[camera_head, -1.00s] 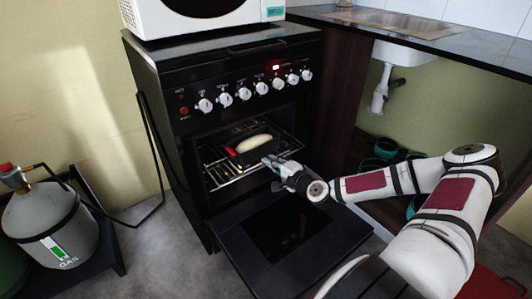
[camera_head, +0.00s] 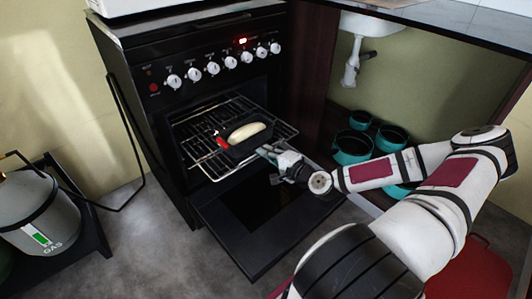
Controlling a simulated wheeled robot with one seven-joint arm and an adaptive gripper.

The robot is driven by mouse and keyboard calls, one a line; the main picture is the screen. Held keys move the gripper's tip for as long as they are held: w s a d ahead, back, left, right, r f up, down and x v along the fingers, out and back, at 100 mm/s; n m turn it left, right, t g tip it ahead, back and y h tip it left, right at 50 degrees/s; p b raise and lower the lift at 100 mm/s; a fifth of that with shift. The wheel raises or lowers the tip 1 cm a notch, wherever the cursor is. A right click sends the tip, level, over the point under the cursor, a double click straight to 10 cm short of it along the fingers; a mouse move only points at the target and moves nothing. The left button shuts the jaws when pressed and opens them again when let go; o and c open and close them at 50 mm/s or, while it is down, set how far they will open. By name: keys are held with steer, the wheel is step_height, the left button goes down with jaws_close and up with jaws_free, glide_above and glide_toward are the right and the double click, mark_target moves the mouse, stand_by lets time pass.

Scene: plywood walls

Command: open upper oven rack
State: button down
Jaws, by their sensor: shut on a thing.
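The oven (camera_head: 135,110) stands with its door (camera_head: 250,225) folded down. The upper wire rack (camera_head: 190,154) sticks out of the oven opening above the door. A dark pan (camera_head: 235,153) with a pale, long loaf-like item (camera_head: 247,133) sits on the rack, with a small red part at its left. My gripper (camera_head: 266,152) is at the rack's front rail, shut on it, just in front of the pan. The fingertips are small, and the rail between them is partly hidden.
Several teal pots (camera_head: 352,147) stand under the sink at the right. A grey gas cylinder (camera_head: 35,213) stands at the left. A red item (camera_head: 475,270) lies at the lower right. Grey floor (camera_head: 150,235) is clear left of the door.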

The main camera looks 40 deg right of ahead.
steer(key=c, duration=2.1)
jaws_free()
steer(key=shift+o, duration=0.2)
steer(key=shift+s, duration=0.1)
steer(key=s+r, duration=0.2)
steer(key=s, duration=0.9)
steer(key=shift+s+d, duration=0.15)
steer(key=shift+s, duration=0.15)
steer(key=shift+r, duration=0.1)
